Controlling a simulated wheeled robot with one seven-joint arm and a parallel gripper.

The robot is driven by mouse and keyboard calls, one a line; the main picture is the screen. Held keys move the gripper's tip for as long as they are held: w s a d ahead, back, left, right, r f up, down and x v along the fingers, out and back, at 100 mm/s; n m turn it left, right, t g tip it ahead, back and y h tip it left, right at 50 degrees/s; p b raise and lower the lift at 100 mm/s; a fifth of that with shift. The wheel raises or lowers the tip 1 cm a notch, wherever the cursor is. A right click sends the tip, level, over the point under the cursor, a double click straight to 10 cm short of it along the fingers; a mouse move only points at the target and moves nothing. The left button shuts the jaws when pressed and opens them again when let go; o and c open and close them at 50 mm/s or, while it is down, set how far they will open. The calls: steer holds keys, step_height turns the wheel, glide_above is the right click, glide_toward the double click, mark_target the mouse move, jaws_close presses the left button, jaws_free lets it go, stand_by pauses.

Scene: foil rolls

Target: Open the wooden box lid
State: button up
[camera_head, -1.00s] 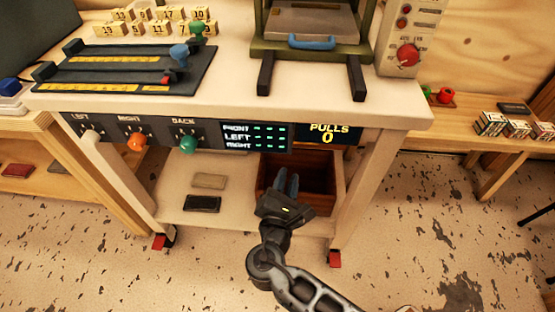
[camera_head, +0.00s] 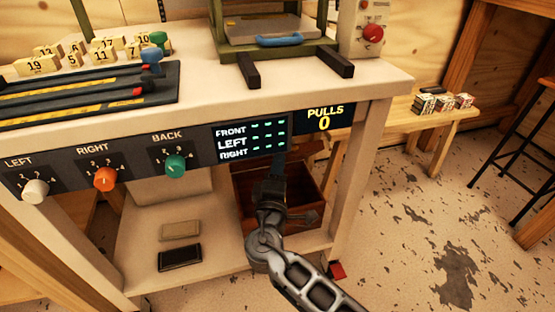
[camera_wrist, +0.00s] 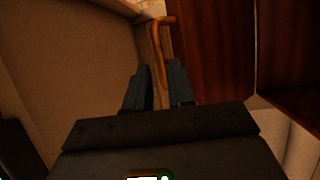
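The wooden box (camera_head: 306,190) is dark red-brown and stands on the low shelf under the bench, partly hidden by my arm. I look into its shadowed inside from above; I cannot make out the lid clearly. My gripper (camera_head: 277,163) is in front of the box, fingers pointing up and away, just below the bench's panel. In the wrist view my gripper (camera_wrist: 158,70) shows two fingers with a gap between them. A thin tan-brown edge or bar (camera_wrist: 161,48) lies in line with that gap; contact cannot be told. Red-brown wood of the box (camera_wrist: 215,50) fills the right side.
The bench's front panel (camera_head: 200,155) with dials and a "PULLS 0" display (camera_head: 325,119) overhangs the shelf (camera_head: 135,240). A bench leg (camera_head: 357,180) stands right of the box. Two small flat blocks, one tan (camera_head: 181,230) and one dark (camera_head: 180,257), lie left.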

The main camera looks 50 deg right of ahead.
steer(key=shift+x, duration=1.8)
jaws_close()
